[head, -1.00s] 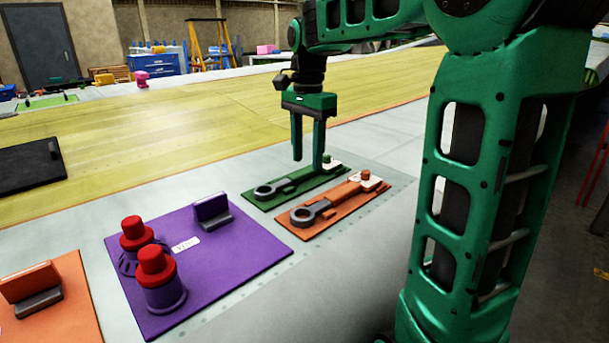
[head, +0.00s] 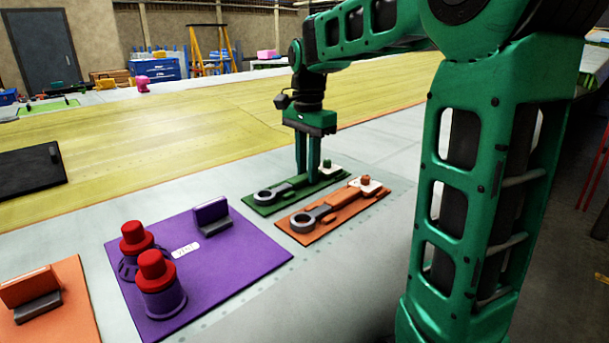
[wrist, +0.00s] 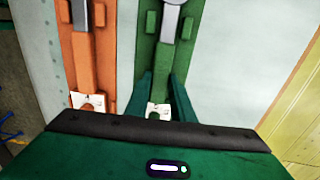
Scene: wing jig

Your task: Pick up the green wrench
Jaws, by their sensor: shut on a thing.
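The green wrench (head: 290,188) has a grey ring end and lies on its green mat (head: 262,208). It also shows in the wrist view (wrist: 167,55), running up between two small green blocks. My gripper (head: 307,179) points straight down over the wrench, with its fingers close together around the handle. It is shut on the green wrench, which still lies at mat level. In the wrist view the two fingers (wrist: 162,92) stand on either side of the handle. The palm hides part of the near end of the mat.
An orange wrench (head: 325,212) lies on an orange mat (head: 345,224) right beside the green one. A purple board (head: 235,262) with red-topped posts (head: 152,266) is to the left. The yellow wing surface (head: 150,138) behind is mostly clear.

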